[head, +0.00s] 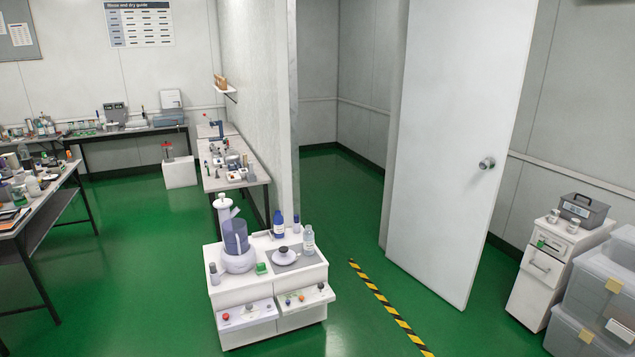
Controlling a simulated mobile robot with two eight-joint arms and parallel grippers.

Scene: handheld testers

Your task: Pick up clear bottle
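A clear bottle (308,242) with a pale label stands upright at the right rear of the top of a white cabinet (245,294). A round white lidded item (284,256) sits on a grey mat in front of the clear bottle. Neither of my grippers is in view.
A large device with a bluish cylinder (235,238) stands on the cabinet's left. Two drawers (305,294) stick out at the front. Green floor around the cabinet is open, with a striped floor line (385,305) and a door (450,150) to the right.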

